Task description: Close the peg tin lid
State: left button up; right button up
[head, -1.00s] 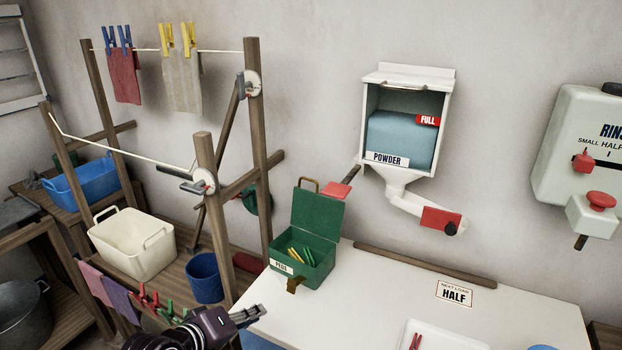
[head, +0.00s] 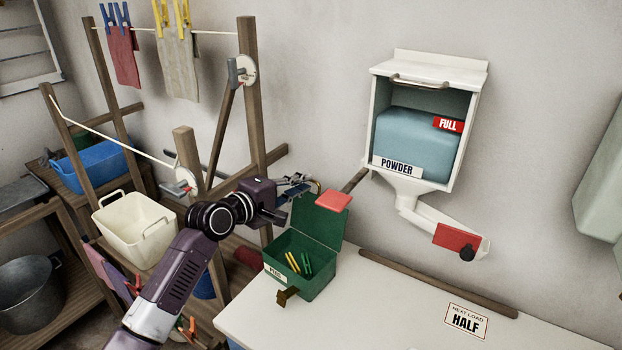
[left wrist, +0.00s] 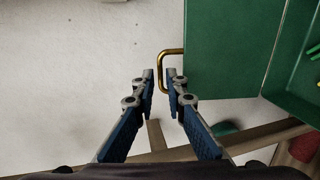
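The green peg tin (head: 312,287) stands at the left end of the white worktop. Its lid (head: 318,223) is raised, leaning back towards the wall, and yellow and green pegs (head: 294,262) show inside. My left gripper (head: 303,185) is at the lid's top edge. In the left wrist view, the lid (left wrist: 228,50) fills the upper right and its brass handle (left wrist: 162,60) sticks out towards my fingers. My left fingers (left wrist: 162,76) are apart, with the handle's outer bar between their tips in the picture. I cannot tell whether they touch it. My right gripper is out of view.
The powder dispenser (head: 425,130) hangs on the wall. The wooden drying frame (head: 250,100) stands behind my left arm.

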pick_arm(q)
jog(key=x, duration=0.3)
jog(key=shift+w+d+f, duration=0.1)
jog(key=shift+w+d, duration=0.2)
jog(key=shift+c, duration=0.5)
grip_shut()
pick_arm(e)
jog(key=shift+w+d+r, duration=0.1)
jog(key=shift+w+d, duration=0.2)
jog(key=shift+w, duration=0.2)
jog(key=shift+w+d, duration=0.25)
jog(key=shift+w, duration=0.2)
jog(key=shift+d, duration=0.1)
